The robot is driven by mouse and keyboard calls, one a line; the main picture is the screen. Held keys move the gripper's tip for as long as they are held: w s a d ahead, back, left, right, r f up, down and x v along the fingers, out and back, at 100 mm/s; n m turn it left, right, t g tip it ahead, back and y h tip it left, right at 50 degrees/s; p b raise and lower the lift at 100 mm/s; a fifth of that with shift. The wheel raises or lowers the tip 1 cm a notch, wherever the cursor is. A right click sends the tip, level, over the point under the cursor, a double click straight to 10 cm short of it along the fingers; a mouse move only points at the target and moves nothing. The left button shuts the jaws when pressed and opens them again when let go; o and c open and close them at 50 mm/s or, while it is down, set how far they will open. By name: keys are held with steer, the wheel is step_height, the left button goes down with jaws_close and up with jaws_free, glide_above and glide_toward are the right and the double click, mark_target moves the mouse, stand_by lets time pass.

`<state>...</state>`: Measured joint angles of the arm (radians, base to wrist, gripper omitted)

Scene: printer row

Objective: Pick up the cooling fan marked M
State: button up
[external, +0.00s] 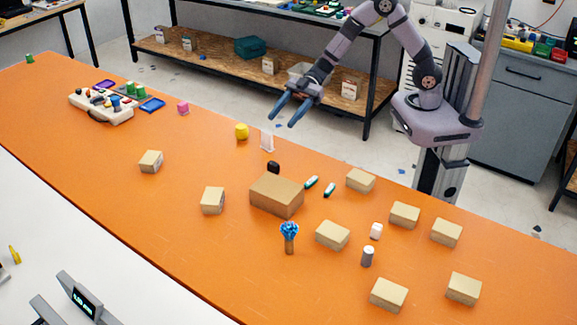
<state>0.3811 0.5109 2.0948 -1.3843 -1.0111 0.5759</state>
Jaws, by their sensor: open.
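My gripper (281,121) is open and empty, its two blue fingers hanging above the far edge of the orange table (120,190). I cannot make out a cooling fan or a letter M on anything at this size. A small black object (273,167) stands just behind the large cardboard box (277,194). A blue-headed object on a brown stem (289,231) stands in front of that box. I cannot tell whether either is the fan. My gripper is apart from everything on the table.
Several small cardboard boxes (332,235) are spread over the table's middle and right. A white upright card (267,140) and a yellow object (242,131) stand near the far edge. The front-left table area is clear.

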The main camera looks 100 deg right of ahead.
glide_toward(272, 164)
steer(key=x, duration=0.2)
steer(key=shift+w+a+f, duration=0.1)
steer(key=shift+a+f, duration=0.1)
steer(key=shift+f, duration=0.1)
steer(key=shift+p+x, duration=0.65)
steer(key=shift+x, duration=0.95)
steer(key=shift+p+x, duration=0.65)
steer(key=shift+x, duration=1.4)
steer(key=shift+d+f, duration=0.1)
steer(key=c, duration=1.1)
steer(key=shift+w+r+b, duration=0.1)
steer(key=shift+r+b, duration=0.8)
steer(key=shift+r, duration=4.05)
